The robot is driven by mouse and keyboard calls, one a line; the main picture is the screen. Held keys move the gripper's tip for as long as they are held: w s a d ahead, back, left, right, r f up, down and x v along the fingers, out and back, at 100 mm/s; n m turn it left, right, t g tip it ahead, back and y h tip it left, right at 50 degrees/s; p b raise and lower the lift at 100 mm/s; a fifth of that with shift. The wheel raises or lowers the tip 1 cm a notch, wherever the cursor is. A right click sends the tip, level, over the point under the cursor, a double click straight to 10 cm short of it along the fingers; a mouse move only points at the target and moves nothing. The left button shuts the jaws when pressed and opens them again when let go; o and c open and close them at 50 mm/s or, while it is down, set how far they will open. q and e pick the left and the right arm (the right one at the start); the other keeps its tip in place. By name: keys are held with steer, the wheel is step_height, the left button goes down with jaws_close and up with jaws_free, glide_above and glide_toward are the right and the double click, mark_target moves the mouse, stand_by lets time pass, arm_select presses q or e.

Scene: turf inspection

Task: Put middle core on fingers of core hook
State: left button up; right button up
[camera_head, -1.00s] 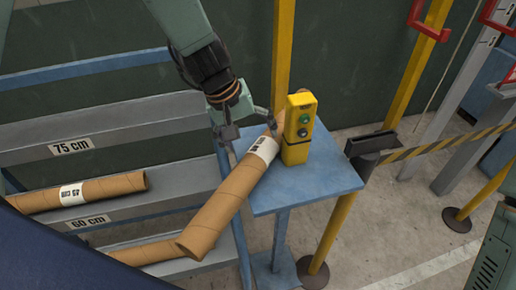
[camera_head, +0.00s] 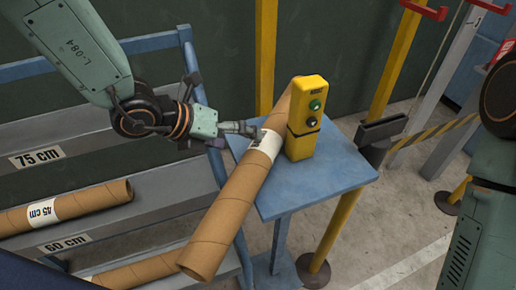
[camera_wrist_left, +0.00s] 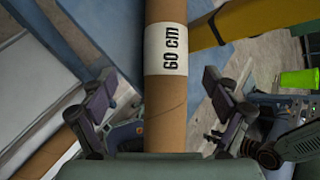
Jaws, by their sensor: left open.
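The middle core, a brown cardboard tube with a white band (camera_head: 228,212), leans across the small blue table beside a yellow button box, its near end hanging over the table's left edge. In the left wrist view its label reads 60 cm (camera_wrist_left: 166,50). My left gripper (camera_head: 221,106) is open, just left of the tube's upper part. In the left wrist view the tube passes between its spread fingers (camera_wrist_left: 162,104); contact cannot be told. Red bracket-like hooks (camera_head: 424,11) show at the top right; whether they are the core hook is unclear. My right gripper is out of view.
The yellow button box (camera_head: 306,118) stands on the blue table (camera_head: 335,165) close to the tube. A 45 cm tube (camera_head: 95,200) and another tube (camera_head: 135,272) lie on the grey rack at left. Yellow posts (camera_head: 265,60) and a striped barrier (camera_head: 436,132) stand around.

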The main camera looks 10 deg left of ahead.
mark_target(254, 144)
arm_select(q)
steer(key=shift+w+d+f, duration=0.1)
steer(key=shift+d+f, duration=0.1)
steer(key=shift+d, duration=0.4)
steer(key=shift+w+d+f, duration=0.1)
steer(key=shift+d+f, duration=0.1)
steer(key=shift+d, duration=0.4)
steer(key=x, duration=0.4)
steer(key=shift+w+a+f, duration=0.25)
steer(key=shift+f, duration=0.1)
steer(key=shift+w+d+f, duration=0.1)
steer(key=shift+d, duration=0.35)
steer(key=shift+a, duration=0.45)
steer(key=c, duration=0.3)
steer(key=shift+d, duration=0.35)
steer(key=c, duration=0.5)
steer(key=shift+a, duration=0.3)
steer(key=c, duration=0.6)
steer(key=shift+w+d, duration=0.1)
steer(key=shift+d, duration=0.05)
steer(key=c, duration=0.4)
